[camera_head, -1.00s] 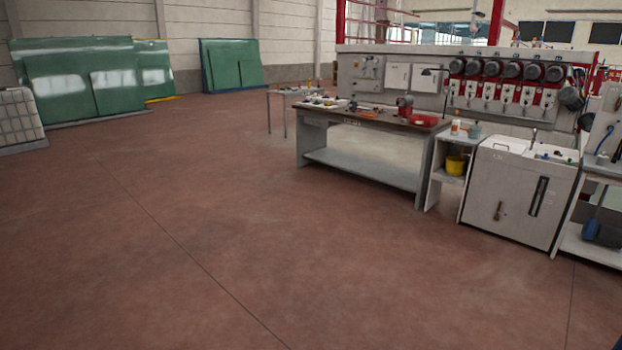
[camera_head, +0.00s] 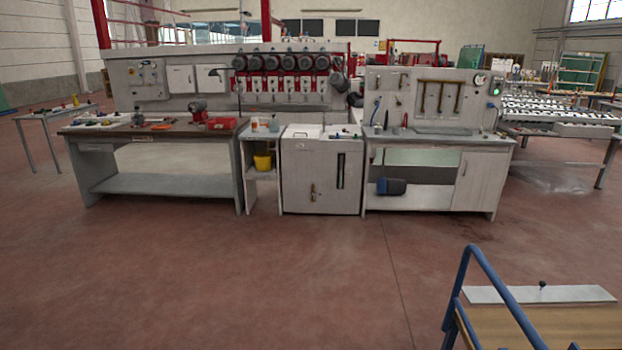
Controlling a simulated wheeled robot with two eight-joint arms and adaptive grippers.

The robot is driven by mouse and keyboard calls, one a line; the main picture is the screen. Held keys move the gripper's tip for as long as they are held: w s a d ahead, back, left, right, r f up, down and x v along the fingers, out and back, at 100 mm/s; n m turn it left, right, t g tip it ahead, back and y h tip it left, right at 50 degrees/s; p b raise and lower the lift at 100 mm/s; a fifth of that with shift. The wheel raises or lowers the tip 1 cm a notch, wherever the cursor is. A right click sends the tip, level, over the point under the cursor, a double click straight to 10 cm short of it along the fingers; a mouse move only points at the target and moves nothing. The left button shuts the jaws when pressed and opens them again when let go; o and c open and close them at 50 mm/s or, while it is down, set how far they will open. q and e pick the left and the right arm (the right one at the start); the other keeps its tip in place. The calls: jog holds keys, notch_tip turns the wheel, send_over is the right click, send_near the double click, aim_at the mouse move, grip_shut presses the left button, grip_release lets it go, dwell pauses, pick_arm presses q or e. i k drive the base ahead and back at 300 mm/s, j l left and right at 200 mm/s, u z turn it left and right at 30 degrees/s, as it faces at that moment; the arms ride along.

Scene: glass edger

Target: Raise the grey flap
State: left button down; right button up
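A flat light grey panel (camera_head: 580,294) with a small dark knob (camera_head: 542,284) shows at the lower right. It looks like the grey flap and lies about level at the far edge of a wooden-topped cart (camera_head: 575,325). How it is joined to the cart cannot be told. Neither of my grippers is in view.
The cart's blue tubular handle (camera_head: 497,282) rises at its left. A workbench (camera_head: 165,184), a white cabinet (camera_head: 322,178) and a bench with a tool panel (camera_head: 425,190) stand along the machine (camera_head: 145,75). A roller table (camera_head: 560,128) is at right. The red floor in front is clear.

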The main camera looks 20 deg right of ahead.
aim_at(543, 294)
jog(key=i+l+z, duration=0.2)
jog(key=i+z, duration=0.25)
jog(key=i, duration=0.25)
jog(key=i+z, duration=0.45)
jog(key=i, duration=0.25)
jog(key=i+j+z, duration=0.1)
jog(key=i+z, duration=0.35)
jog(key=i+j+z, duration=0.15)
jog(key=z, duration=0.35)
jog(key=i+j+z, duration=0.3)
jog(key=z, duration=0.15)
jog(key=i+j+z, duration=0.2)
jog(key=j+z, duration=0.25)
jog(key=i+j+z, duration=0.1)
jog(key=z, duration=0.35)
jog(key=i+j+z, duration=0.25)
jog(key=z, duration=0.2)
jog(key=i+j+z, duration=0.2)
jog(key=z, duration=0.2)
jog(key=i+j+z, duration=0.1)
jog(key=j+z, duration=0.2)
jog(key=z, duration=0.15)
jog(key=j+z, duration=0.3)
jog(key=z, duration=0.15)
jog(key=i+j, duration=0.05)
